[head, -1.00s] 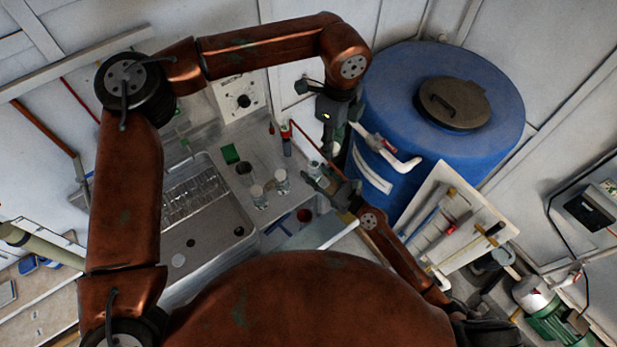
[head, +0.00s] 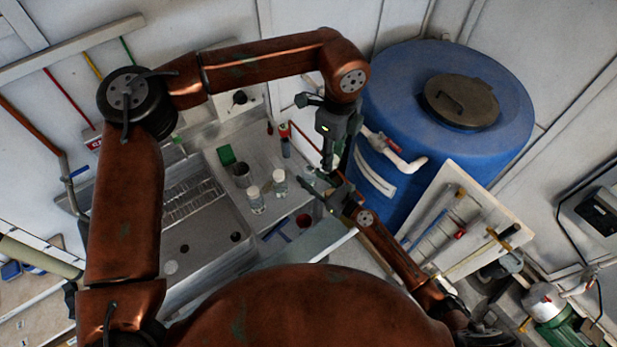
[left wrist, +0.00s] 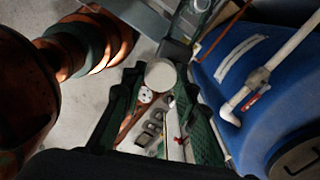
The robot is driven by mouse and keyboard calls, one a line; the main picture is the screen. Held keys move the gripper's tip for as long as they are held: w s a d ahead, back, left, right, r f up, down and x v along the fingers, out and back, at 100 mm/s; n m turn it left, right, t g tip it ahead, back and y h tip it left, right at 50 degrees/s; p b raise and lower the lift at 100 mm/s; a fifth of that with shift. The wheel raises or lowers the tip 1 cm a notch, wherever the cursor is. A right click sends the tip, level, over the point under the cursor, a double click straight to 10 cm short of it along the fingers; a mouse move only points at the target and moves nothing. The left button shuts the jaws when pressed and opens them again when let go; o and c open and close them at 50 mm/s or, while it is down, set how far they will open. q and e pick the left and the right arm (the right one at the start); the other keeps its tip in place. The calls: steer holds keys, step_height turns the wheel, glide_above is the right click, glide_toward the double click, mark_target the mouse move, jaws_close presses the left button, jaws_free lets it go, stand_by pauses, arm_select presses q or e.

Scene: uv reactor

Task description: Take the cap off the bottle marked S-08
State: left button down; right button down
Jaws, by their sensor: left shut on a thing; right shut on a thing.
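A white round cap (left wrist: 160,75) sits between the fingers of my left gripper (left wrist: 160,85) in the left wrist view. In the head view my left gripper (head: 329,165) points down from above, shut on the cap. My right gripper (head: 328,197) is low beside it, shut on a small pale bottle (head: 308,175) that is partly hidden by the grippers. I cannot read the S-08 marking, nor tell whether the cap is still seated on the bottle.
Two capped bottles (head: 256,200) (head: 280,182) stand on the steel counter, with a grey cup (head: 242,174) and a green block (head: 226,155) behind. A sink (head: 190,235) lies left. A large blue tank (head: 440,120) stands close at the right.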

steer(key=shift+f, duration=0.1)
steer(key=c, duration=1.8)
jaws_free()
steer(key=shift+f, duration=0.1)
steer(key=o, duration=0.5)
